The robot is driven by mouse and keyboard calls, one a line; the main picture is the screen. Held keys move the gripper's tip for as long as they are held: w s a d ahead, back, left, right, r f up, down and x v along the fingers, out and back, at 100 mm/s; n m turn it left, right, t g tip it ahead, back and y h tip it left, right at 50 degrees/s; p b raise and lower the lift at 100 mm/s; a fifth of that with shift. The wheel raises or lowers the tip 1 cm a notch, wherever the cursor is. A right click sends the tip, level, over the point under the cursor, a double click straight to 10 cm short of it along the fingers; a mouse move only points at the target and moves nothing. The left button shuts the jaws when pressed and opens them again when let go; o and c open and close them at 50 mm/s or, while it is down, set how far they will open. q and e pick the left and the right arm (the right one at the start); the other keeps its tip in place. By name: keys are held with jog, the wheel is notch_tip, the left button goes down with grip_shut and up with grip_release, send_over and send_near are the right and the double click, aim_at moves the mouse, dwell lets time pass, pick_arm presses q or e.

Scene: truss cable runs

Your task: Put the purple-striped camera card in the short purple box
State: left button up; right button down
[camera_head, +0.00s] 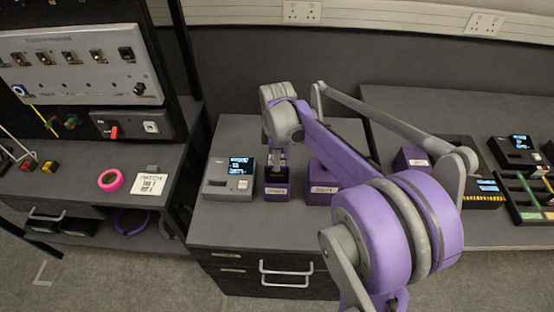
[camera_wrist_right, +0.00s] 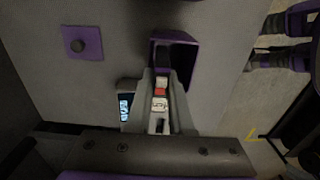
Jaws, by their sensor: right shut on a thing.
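My right gripper (camera_head: 277,161) points down over a small, short-looking purple box (camera_head: 277,193) with a white label. In the right wrist view my right gripper (camera_wrist_right: 160,95) is shut on a small card with red and white parts (camera_wrist_right: 160,90). Its purple stripe does not show clearly. An open purple box with a dark inside (camera_wrist_right: 190,58) lies just beyond the fingertips in that view. I cannot tell whether the card's lower end is inside the opening. A bigger labelled purple box (camera_head: 322,178) stands to the right, partly behind my arm. My left gripper is not in the head view.
A grey device with a lit screen (camera_head: 229,178) stands close left of the small box. Another purple box (camera_head: 411,159) is on the right-hand bench. A pink tape roll (camera_head: 112,180) and a note card (camera_head: 150,184) lie on the left bench. The cabinet top's front strip is clear.

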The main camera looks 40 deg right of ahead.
jog(key=shift+f, duration=0.15)
jog(key=shift+f+b, duration=0.4)
jog(key=shift+f, duration=0.1)
jog(key=shift+f, duration=0.1)
jog(key=c, duration=0.7)
grip_release()
jog(key=shift+c, duration=0.2)
jog(key=shift+c, duration=1.2)
